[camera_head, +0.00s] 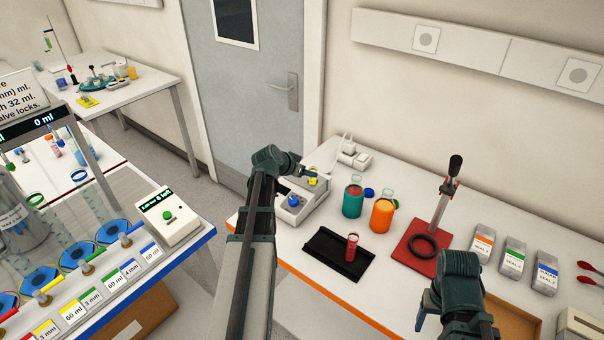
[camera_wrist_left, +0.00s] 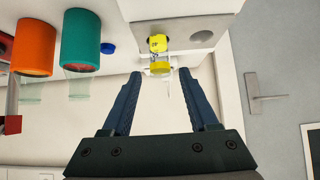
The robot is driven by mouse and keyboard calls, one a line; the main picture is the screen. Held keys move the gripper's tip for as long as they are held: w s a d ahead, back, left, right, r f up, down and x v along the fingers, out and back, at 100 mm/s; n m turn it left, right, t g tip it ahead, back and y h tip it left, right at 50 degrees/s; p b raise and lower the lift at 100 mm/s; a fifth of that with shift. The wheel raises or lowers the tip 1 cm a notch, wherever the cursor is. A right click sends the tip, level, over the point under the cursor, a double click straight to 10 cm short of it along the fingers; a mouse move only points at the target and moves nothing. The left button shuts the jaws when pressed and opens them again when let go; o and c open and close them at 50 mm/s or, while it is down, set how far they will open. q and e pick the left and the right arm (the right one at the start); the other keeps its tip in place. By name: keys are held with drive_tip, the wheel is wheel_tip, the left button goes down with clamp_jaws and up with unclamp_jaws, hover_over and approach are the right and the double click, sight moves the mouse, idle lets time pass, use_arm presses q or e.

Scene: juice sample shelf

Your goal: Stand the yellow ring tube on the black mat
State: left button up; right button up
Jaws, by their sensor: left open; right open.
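The yellow ring tube shows as a yellow piece (camera_head: 313,182) at the grey device on the white table. In the left wrist view its yellow ring (camera_wrist_left: 160,68) and a little clear glass lie between or just beyond my left fingertips (camera_wrist_left: 161,76). My left gripper (camera_head: 310,173) is open, with a gap to each side of the tube. The black mat (camera_head: 322,243) lies near the table's front edge; a small tube with red contents (camera_head: 352,246) stands on it. My right gripper (camera_head: 422,316) is open at the lower right; its fingers are mostly hidden.
The grey device (camera_head: 305,209) also holds a blue piece (camera_head: 293,201). Teal (camera_head: 352,201) and orange (camera_head: 381,216) containers stand behind the mat. A red-based press (camera_head: 408,258) stands to its right, seal boxes (camera_head: 513,258) farther right. The mat's left part is bare.

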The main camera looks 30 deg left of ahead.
sight(313, 181)
use_arm(q)
drive_tip(key=b+x, duration=0.3)
drive_tip(key=x, duration=0.3)
drive_tip(key=shift+f, duration=0.1)
use_arm(e)
wheel_tip(313, 181, down, 4)
use_arm(q)
clamp_jaws()
